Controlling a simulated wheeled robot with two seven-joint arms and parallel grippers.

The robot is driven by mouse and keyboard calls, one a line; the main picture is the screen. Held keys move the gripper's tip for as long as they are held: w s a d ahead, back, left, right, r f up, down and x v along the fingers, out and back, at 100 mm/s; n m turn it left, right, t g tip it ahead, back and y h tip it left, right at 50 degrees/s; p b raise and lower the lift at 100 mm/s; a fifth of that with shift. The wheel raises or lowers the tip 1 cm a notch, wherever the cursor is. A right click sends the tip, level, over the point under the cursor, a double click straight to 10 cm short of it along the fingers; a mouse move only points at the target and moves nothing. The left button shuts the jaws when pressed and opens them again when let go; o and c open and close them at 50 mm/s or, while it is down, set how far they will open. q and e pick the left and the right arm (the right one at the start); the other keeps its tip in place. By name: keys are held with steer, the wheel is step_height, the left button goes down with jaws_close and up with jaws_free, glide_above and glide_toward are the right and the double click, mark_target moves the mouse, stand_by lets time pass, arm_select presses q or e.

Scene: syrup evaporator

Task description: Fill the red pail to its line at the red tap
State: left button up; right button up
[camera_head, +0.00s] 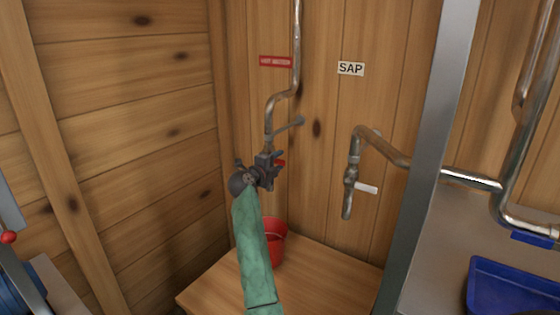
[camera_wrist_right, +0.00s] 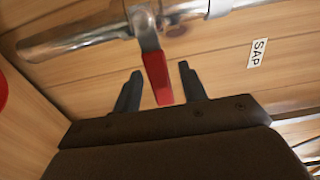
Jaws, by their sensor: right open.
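The red pail (camera_head: 274,238) stands on a wooden bench below the red tap, partly hidden behind my green-sleeved right arm. Its inside, line and water level cannot be made out. My right gripper (camera_head: 272,168) is at the tap. In the right wrist view its two fingers (camera_wrist_right: 160,80) are open, one on each side of the red lever, with gaps visible. My left gripper is not in view.
A second tap with a white lever (camera_head: 366,188) is on the right, under the SAP sign (camera_head: 350,68). A red sign (camera_head: 275,62) hangs above the red tap. A grey metal post (camera_head: 430,150) and a blue bin (camera_head: 515,288) are farther right. The bench (camera_head: 325,275) has bare room.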

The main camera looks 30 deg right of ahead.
steer(key=shift+x, duration=0.9)
jaws_close()
